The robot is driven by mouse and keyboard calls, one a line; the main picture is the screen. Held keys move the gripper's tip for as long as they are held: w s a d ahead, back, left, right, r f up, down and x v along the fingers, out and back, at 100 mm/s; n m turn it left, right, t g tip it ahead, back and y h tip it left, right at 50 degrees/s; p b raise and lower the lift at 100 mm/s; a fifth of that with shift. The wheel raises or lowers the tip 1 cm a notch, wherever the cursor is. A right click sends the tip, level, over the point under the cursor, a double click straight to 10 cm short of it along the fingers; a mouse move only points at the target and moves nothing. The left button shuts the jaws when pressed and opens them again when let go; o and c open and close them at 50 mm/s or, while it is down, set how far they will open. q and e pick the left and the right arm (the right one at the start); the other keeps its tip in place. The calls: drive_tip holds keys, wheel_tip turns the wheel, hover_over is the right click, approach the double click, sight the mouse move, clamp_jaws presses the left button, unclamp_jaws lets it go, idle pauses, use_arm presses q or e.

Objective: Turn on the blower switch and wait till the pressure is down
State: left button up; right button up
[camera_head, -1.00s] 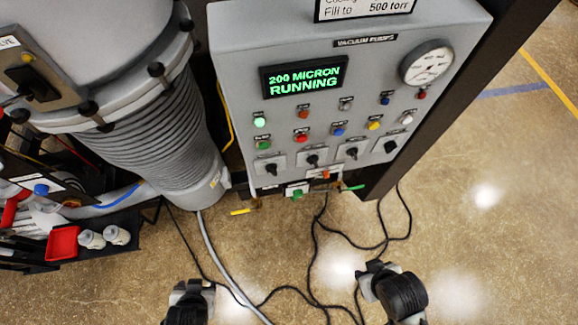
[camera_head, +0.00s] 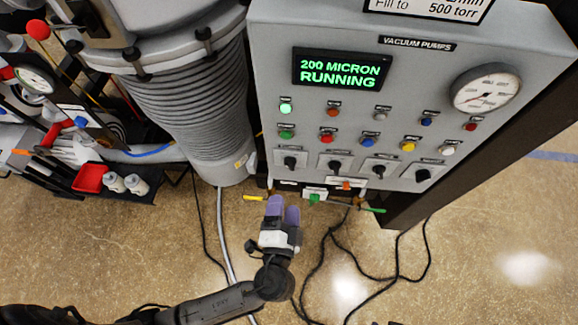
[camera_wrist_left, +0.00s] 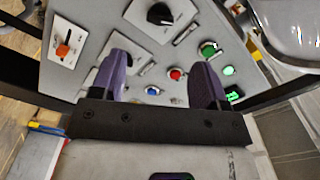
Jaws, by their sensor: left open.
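The grey vacuum pumps panel (camera_head: 270,120) has a lit green display (camera_head: 341,70) reading "200 MICRON RUNNING". Along its lower part is a row of black rotary switches: the leftmost (camera_head: 290,162), a second (camera_head: 334,166), a third (camera_head: 378,171) and the rightmost (camera_head: 422,175). Their labels are too small to read, so I cannot tell which is the blower switch. My left gripper (camera_head: 283,208), with purple fingers, is open and empty just below the leftmost switches. In the left wrist view, a black knob (camera_wrist_left: 160,14) shows beyond the open fingers. My right gripper is out of view.
A round pressure gauge (camera_head: 485,90) sits at the panel's upper right. Coloured buttons and lamps fill the middle. A ribbed grey hose (camera_head: 195,100) stands left of the panel. Black cables (camera_head: 375,283) lie on the floor below. A red tray (camera_head: 90,178) is at left.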

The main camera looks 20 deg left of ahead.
sight(289, 168)
use_arm(q)
drive_tip(key=p+x, duration=0.1)
drive_tip(key=x, duration=1)
drive_tip(key=shift+c, duration=0.3)
